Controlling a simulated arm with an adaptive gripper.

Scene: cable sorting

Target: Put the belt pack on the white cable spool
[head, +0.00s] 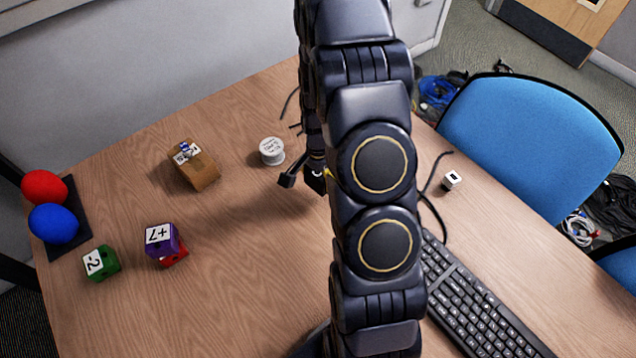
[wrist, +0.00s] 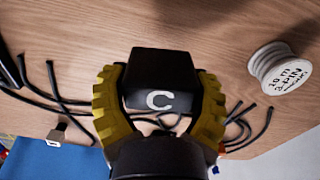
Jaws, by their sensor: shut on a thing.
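The belt pack is a black box with a white letter C (wrist: 160,75). In the wrist view my gripper (wrist: 160,92) is shut on it, with the yellow fingers curved around its two sides. The white cable spool (head: 271,150) stands upright on the wooden table, left of my arm in the head view. It also shows at the right of the wrist view, apart from the belt pack, with printed text on its top. In the head view my arm hides most of my gripper and the belt pack cannot be made out clearly.
A brown box (head: 194,166) with small items on top stands left of the spool. Purple (head: 166,238) and green (head: 101,263) blocks and red and blue balls lie farther left. Black cables (head: 437,172), a small black-and-white block (head: 451,180) and a keyboard (head: 478,305) are right of my arm.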

